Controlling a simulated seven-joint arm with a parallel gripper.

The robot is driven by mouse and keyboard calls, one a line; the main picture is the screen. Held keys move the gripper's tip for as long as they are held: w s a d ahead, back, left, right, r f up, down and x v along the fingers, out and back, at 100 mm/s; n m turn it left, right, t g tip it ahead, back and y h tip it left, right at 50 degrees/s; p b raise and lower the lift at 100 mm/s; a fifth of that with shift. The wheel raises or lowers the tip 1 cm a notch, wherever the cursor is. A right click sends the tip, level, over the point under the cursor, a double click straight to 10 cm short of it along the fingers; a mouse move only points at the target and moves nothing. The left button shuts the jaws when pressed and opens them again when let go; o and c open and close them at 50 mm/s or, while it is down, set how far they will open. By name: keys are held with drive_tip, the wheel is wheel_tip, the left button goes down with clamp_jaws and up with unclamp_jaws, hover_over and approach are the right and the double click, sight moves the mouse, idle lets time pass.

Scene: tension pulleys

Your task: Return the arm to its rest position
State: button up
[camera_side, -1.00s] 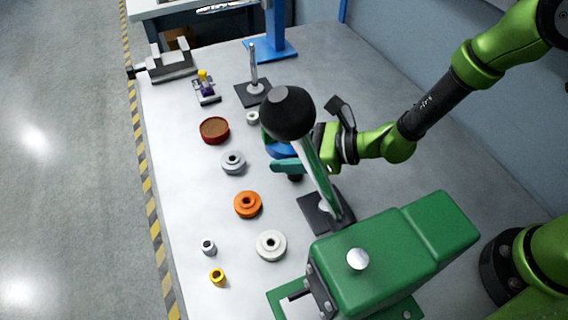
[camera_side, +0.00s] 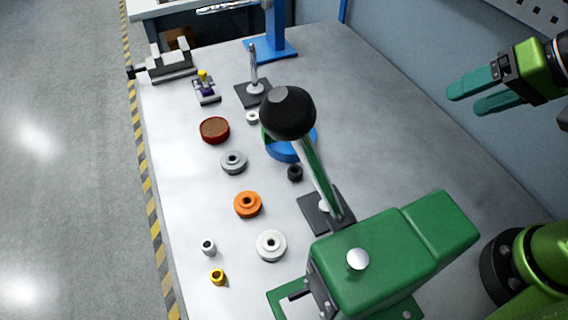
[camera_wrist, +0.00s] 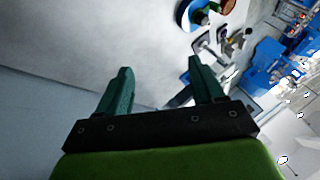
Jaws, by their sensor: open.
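My gripper (camera_side: 482,97) is at the upper right of the side view, raised well clear of the bench near the back wall. Its two teal fingers point left, apart, with nothing between them. In the wrist view the open fingers (camera_wrist: 160,88) are also empty. On the bench lie a grey pulley (camera_side: 233,162), an orange pulley (camera_side: 248,204) and a white pulley (camera_side: 271,245). A blue round part (camera_side: 284,152) sits partly hidden behind the black ball of a lever.
A green press (camera_side: 390,255) with a black-knobbed lever (camera_side: 288,112) stands at the front. A post on a dark base (camera_side: 254,90), a red dish (camera_side: 214,129), a grey vise (camera_side: 170,66) and a blue stand (camera_side: 270,40) are farther back. The bench's right side is clear.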

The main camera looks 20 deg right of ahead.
drive_tip(key=d, duration=0.1)
drive_tip(key=d+h, duration=0.1)
drive_tip(key=d+t, duration=0.1)
drive_tip(key=shift+s+r+n+h, duration=0.3)
drive_tip(key=shift+r+n, duration=0.1)
